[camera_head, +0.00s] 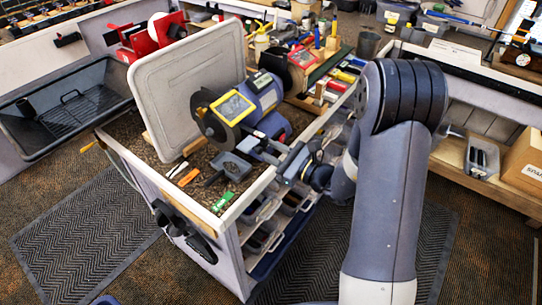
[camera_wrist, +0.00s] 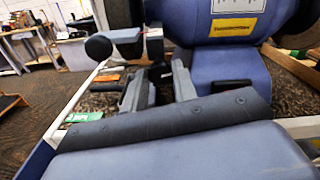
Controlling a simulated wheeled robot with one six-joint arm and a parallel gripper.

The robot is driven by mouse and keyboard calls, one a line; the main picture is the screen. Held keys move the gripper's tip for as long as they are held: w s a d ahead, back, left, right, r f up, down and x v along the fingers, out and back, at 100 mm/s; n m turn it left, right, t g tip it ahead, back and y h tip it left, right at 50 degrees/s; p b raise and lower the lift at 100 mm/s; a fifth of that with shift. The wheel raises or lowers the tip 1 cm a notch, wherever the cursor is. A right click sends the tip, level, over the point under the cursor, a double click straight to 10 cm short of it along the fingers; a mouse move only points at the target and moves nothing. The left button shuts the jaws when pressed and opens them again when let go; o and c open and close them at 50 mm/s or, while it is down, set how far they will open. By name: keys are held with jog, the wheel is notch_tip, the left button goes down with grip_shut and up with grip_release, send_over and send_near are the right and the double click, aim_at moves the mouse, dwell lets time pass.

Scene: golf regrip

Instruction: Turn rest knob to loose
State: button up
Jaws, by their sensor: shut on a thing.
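The blue bench grinder (camera_head: 268,92) stands on the cluttered bench, with a yellow-framed eye shield (camera_head: 236,106) over its near wheel. Its body fills the top right of the wrist view (camera_wrist: 232,52). A grey rest plate (camera_head: 231,166) sits low in front of the wheel. The small dark rest knob (camera_wrist: 160,72) shows between my finger pads, partly hidden by them. My gripper (camera_head: 284,160) reaches in from the right at the grinder's front. In the wrist view my gripper (camera_wrist: 158,88) is shut on the knob. I cannot read the knob's turn.
A large grey tray (camera_head: 180,85) stands upright left of the grinder. An orange-handled tool (camera_head: 188,177) and a green tag (camera_head: 222,202) lie near the bench's front corner. Open bins (camera_head: 262,238) line the bench side below my arm. Floor mats (camera_head: 85,240) lie left.

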jog(key=o, duration=1)
jog(key=b+v, duration=0.2)
jog(key=v, duration=0.8)
jog(key=shift+s+d+b, duration=0.3)
jog(key=p+x, duration=0.3)
jog(key=x, duration=0.8)
jog(key=shift+d, duration=0.1)
